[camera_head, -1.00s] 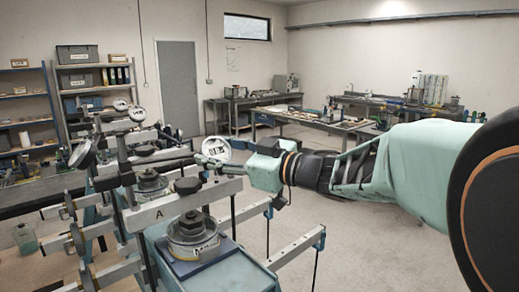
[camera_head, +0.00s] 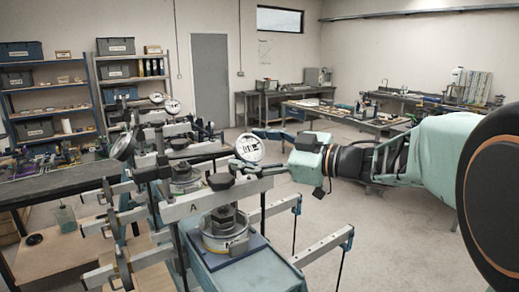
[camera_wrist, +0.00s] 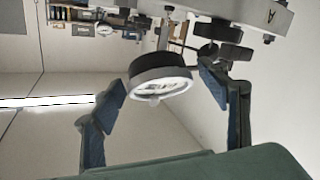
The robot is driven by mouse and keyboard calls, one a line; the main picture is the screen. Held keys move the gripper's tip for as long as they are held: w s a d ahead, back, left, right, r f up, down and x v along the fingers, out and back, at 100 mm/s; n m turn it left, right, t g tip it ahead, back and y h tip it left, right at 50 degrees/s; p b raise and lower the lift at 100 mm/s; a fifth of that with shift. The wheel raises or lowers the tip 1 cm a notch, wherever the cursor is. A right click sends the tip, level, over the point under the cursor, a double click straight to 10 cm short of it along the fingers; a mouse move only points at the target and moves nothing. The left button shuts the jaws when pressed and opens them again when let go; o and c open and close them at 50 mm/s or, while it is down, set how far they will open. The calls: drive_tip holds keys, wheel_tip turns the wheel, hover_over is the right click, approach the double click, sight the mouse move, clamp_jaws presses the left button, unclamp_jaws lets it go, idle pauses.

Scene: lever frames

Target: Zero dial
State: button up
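A round dial gauge (camera_head: 249,148) with a white face and dark rim is mounted at the end of a lever frame marked "A". It also shows in the wrist view (camera_wrist: 160,86), its face tilted and foreshortened. My gripper (camera_wrist: 162,82) is open, with one blue-padded finger on each side of the dial. The left finger is clear of the rim; the right finger is closer, and I cannot tell if it touches. In the head view my gripper (camera_head: 249,150) reaches in from the right at the dial. The dial's reading is not legible.
More lever frames with dials, such as one gauge (camera_head: 122,146), stand close on the left. A weight stack (camera_head: 225,230) sits on the near frame under the beam (camera_head: 205,201). Workbenches (camera_head: 335,113) stand at the back. Floor is open on the right.

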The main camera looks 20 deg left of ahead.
drive_tip(key=v, duration=1.2)
